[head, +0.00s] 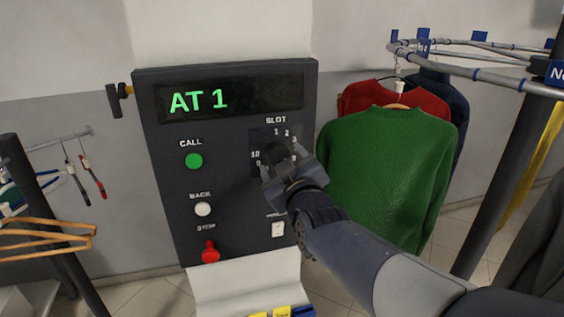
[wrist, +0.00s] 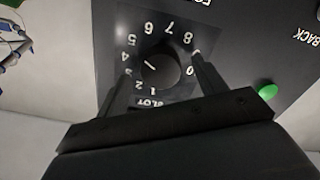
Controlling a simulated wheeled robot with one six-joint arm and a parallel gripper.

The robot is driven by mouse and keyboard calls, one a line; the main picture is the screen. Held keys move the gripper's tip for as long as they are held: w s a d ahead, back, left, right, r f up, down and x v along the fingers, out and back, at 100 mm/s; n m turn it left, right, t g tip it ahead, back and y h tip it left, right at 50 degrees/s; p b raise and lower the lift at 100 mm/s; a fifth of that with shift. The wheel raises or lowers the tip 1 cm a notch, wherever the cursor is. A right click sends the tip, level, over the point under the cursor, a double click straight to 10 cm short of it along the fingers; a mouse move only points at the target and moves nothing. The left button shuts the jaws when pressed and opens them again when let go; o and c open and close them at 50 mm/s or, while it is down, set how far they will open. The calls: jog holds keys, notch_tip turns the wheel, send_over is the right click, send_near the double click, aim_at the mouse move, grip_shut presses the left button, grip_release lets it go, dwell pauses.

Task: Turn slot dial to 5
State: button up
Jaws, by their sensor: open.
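The slot dial (wrist: 160,72) is a round dark knob in a ring of white numbers on the panel. Its short white mark points left and slightly up in the wrist view, roughly toward the 4; I cannot read it exactly. My gripper (wrist: 161,66) is open, with one finger on each side of the knob and visible gaps between. In the head view my gripper (head: 279,156) is at the dial plate (head: 258,138) and hides most of the knob. The panel's display (head: 230,99) reads "AT 1" in green.
The dark panel (head: 162,222) also bears a green CALL button (head: 194,161), a white BACK button (head: 203,209), a red stop knob (head: 210,251) and a white switch (head: 278,229). A green sweater (head: 385,165) hangs close to the right of my arm.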

jog(key=v, duration=0.9)
jog(key=shift+s+b, duration=0.4)
jog(key=shift+b, duration=0.05)
jog(key=shift+d, duration=0.1)
jog(key=shift+p+x, duration=0.7)
jog(key=shift+x, duration=4.75)
jog(key=shift+s, duration=0.1)
